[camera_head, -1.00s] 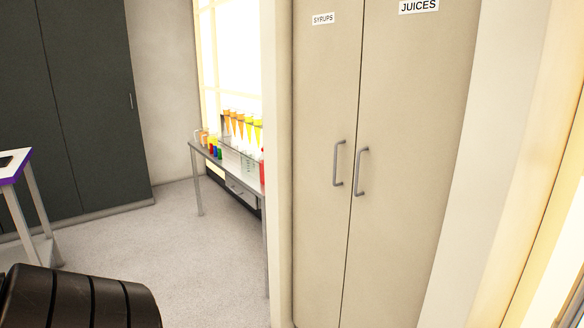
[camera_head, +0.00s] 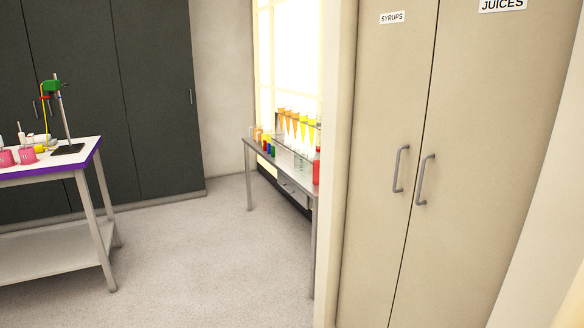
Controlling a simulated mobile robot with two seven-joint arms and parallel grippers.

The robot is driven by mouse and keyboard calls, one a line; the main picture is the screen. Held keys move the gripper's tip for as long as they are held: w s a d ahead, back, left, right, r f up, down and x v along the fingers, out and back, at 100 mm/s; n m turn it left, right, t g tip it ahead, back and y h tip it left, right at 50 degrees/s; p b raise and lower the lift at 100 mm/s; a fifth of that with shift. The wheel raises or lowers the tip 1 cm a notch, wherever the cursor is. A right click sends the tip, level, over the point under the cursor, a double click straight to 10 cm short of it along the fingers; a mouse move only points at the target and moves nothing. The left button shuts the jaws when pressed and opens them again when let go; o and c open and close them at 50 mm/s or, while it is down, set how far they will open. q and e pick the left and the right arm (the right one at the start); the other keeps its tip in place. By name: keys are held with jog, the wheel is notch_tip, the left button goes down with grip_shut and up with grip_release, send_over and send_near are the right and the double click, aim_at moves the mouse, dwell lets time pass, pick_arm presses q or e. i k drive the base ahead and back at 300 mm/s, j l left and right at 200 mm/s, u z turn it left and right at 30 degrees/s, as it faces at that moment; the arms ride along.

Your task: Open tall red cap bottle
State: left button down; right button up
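A red bottle or container (camera_head: 316,170) stands at the near end of the side table by the window, partly cut off by the cabinet's edge. It is too small and far to tell whether it is tall or has a red cap. Neither of my grippers shows in the head view.
A tall beige cabinet (camera_head: 385,140) labelled SYRUPS and JUICES is shut on the right. The side table (camera_head: 248,180) holds orange and yellow cones and small coloured items. A white table (camera_head: 85,150) with pink containers and a stand is on the left. The floor (camera_head: 190,250) between is clear.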

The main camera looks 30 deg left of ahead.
aim_at(316, 167)
jog(key=u, duration=0.75)
jog(key=i+j+u, duration=0.35)
jog(key=i+u, duration=0.4)
jog(key=i, duration=0.2)
jog(key=i+j+u, duration=0.2)
jog(key=i, duration=1.15)
jog(key=i+z, duration=0.45)
jog(key=i+j+z, duration=0.3)
jog(key=i+z, duration=0.2)
jog(key=i+j+z, duration=0.1)
jog(key=z, duration=0.3)
jog(key=i+j+z, duration=0.45)
jog(key=z, duration=0.3)
